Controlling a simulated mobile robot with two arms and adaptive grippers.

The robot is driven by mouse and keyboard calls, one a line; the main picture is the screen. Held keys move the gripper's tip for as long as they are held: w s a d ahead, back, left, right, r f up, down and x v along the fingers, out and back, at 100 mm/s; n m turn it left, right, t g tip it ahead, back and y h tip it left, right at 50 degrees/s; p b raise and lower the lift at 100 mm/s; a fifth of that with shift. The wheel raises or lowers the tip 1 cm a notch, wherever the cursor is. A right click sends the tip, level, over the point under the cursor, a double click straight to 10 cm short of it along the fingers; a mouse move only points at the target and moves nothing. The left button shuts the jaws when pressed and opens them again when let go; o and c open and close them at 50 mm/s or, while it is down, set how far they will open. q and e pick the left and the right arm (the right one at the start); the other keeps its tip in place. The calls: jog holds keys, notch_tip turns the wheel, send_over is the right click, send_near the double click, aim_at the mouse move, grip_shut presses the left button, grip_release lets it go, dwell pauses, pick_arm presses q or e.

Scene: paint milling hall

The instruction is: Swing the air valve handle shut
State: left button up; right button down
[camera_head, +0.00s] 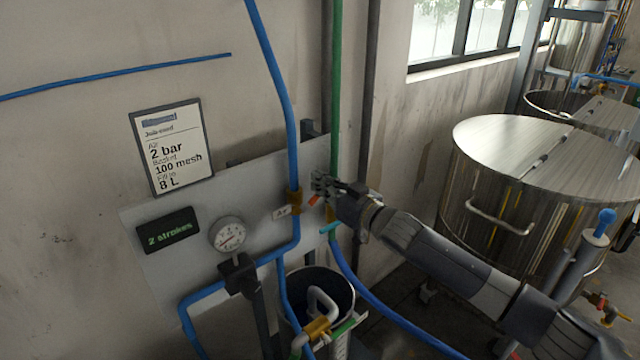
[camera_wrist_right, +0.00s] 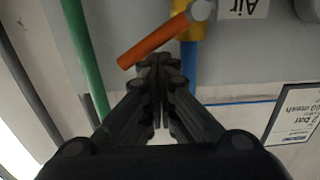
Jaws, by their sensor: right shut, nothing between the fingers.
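The air valve has an orange handle (camera_head: 314,199), a brass body (camera_head: 295,199) and an "Air" tag (camera_head: 282,212) on the blue pipe (camera_head: 291,150). In the right wrist view the handle (camera_wrist_right: 155,45) runs slantwise from its round pivot by the brass body (camera_wrist_right: 190,29), neither in line with the pipe (camera_wrist_right: 188,65) nor squarely across it. My right gripper (camera_head: 322,184) is shut and empty. Its fingertips (camera_wrist_right: 158,62) are close beside the handle's middle; I cannot tell whether they touch it. My left gripper is not in view.
A green pipe (camera_head: 336,90) runs just beside my right gripper. A pressure gauge (camera_head: 227,235) and a "2 strokes" display (camera_head: 168,231) are on the grey panel (camera_head: 245,182). A bucket (camera_head: 335,284) stands below. A lidded steel vessel (camera_head: 540,165) stands at the right.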

jog(key=shift+f, duration=0.1)
jog(key=shift+w+d+f, duration=0.45)
jog(key=shift+d+f, duration=0.05)
jog(key=shift+d, duration=0.1)
jog(key=shift+w+d+f+b, duration=0.3)
jog(key=shift+d+f+b, duration=0.15)
jog(key=shift+f, duration=0.2)
jog(key=shift+r+p, duration=0.4)
jog(key=shift+p, duration=0.15)
